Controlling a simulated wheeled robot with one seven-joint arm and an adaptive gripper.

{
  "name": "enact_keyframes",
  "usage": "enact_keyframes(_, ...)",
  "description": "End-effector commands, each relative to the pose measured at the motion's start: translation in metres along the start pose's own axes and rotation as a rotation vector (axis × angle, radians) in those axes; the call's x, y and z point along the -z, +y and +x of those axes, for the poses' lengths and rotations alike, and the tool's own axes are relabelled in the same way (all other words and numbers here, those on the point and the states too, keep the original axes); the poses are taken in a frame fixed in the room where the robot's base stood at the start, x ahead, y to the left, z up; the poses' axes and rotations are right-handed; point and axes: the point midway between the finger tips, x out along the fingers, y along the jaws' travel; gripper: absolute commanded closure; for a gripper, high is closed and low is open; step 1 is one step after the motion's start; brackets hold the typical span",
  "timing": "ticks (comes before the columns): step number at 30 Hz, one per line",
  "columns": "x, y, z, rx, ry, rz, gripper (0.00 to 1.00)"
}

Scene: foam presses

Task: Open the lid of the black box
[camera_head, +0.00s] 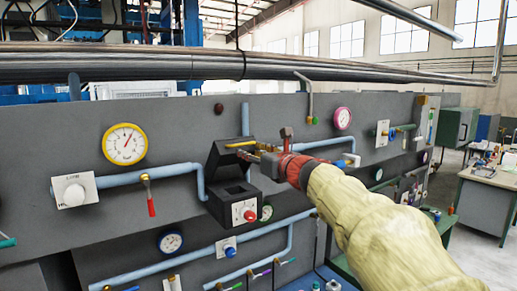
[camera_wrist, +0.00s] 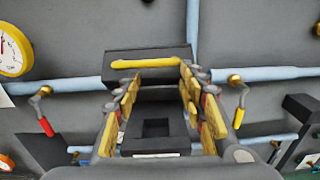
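The black box (camera_head: 230,203) is mounted on the grey panel, with a red knob on its front. Its lid (camera_head: 222,155) is raised and tilted up from the box, leaving a gap with the dark inside showing. A yellow handle (camera_head: 241,144) runs along the lid's edge. In the wrist view the handle (camera_wrist: 145,63) and lid (camera_wrist: 175,53) lie just beyond my fingertips, and the box's opening (camera_wrist: 156,128) shows between the fingers. My gripper (camera_wrist: 158,78) is open and empty, its fingers apart. In the head view my gripper (camera_head: 262,151) is at the lid's right side; contact cannot be told.
A yellow gauge (camera_head: 124,144) and a white knob plate (camera_head: 74,191) are on the panel to the left. Blue pipes (camera_head: 150,177) and a red-handled valve (camera_head: 151,206) run beside the box. A thick rail (camera_head: 150,68) crosses above.

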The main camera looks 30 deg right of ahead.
Motion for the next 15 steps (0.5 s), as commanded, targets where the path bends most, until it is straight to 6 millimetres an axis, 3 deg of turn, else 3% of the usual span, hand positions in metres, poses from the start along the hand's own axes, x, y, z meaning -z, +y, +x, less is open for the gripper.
enact_keyframes(1, -0.0111, 0.0109, -0.0015, -0.023, -0.016, -0.011, 0.77)
enact_keyframes(4, -0.0118, 0.0111, -0.0018, -0.023, -0.017, -0.012, 0.68)
enact_keyframes(9, -0.0118, 0.011, -0.0018, -0.022, -0.017, -0.012, 0.65)
enact_keyframes(15, -0.0124, 0.0108, -0.002, -0.022, -0.017, -0.012, 0.54)
